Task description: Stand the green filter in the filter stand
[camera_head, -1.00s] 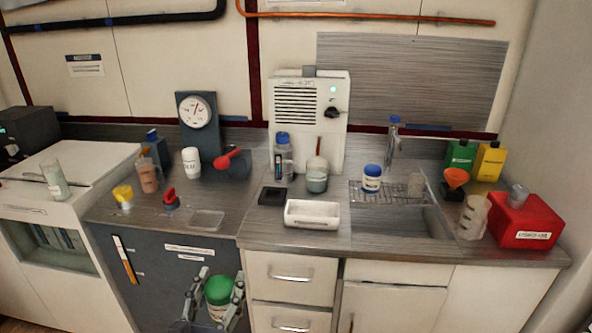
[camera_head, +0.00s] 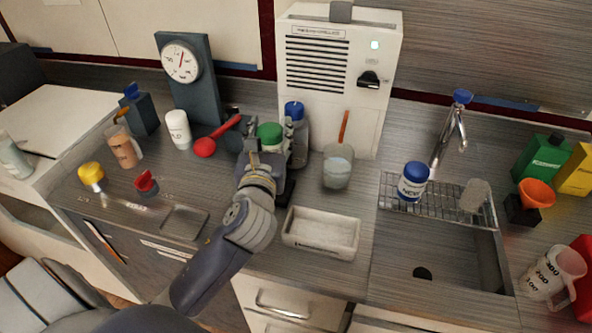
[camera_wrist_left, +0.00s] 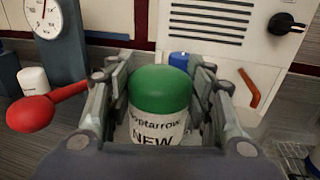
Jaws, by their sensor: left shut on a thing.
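My left gripper (camera_head: 266,150) is shut on the green filter (camera_head: 270,132) and holds it upright, with its green cap up, over the back of the counter. In the left wrist view the filter's green top (camera_wrist_left: 161,90) and white label reading "NEW" show between the two fingers of the gripper (camera_wrist_left: 160,110). A dark flat piece (camera_head: 286,190), apparently the filter stand, shows just beside and below the gripper. The gripper and arm hide most of it, so I cannot tell if the filter touches it. My right gripper is not in view.
A blue-capped bottle (camera_head: 297,132) stands close behind the filter. A beaker (camera_head: 337,166) is to its right, a red-handled item (camera_head: 212,143) to its left. A white tray (camera_head: 321,233) lies in front. The white machine (camera_head: 338,75) stands behind.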

